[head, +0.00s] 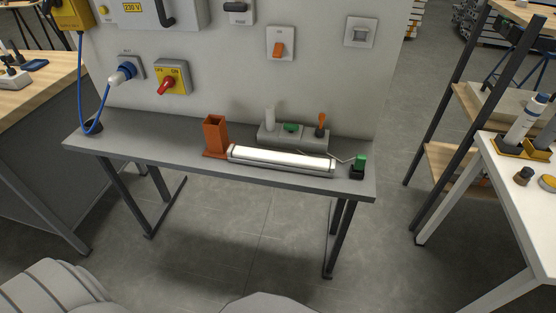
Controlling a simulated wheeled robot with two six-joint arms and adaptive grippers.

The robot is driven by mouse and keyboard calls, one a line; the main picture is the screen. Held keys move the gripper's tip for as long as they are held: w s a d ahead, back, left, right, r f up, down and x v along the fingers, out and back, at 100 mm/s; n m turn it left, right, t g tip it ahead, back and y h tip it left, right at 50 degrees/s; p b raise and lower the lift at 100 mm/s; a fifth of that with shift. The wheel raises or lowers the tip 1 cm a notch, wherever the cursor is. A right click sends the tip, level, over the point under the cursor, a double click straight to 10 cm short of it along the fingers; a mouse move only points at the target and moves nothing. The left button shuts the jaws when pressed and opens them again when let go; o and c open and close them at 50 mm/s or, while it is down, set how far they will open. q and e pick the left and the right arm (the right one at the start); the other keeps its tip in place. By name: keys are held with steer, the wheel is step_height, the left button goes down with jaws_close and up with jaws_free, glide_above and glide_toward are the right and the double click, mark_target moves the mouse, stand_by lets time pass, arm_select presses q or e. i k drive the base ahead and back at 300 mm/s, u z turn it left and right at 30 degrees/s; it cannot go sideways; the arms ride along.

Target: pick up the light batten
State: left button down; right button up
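The light batten (280,159) is a long white tube-like fitting with grey ends. It lies lengthwise near the front edge of the narrow grey bench (130,138), tilting slightly down to the right in the head view. A thin pale lead runs from its right end towards a green and black connector (359,167) on the bench. Neither of my grippers is in view.
An orange square holder (214,137) stands at the batten's left end. A grey block (293,136) with a green button and an orange lever sits behind it. The panel (220,60) with switches rises behind. A white table (515,185) stands right. Floor before the bench is mostly clear.

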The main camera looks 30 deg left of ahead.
mark_target(261, 158)
steer(key=u, duration=0.15)
steer(key=k, duration=0.4)
steer(key=z, duration=0.9)
steer(key=i, duration=0.8)
steer(key=u, duration=0.6)
steer(key=i, duration=0.6)
steer(key=u, duration=0.55)
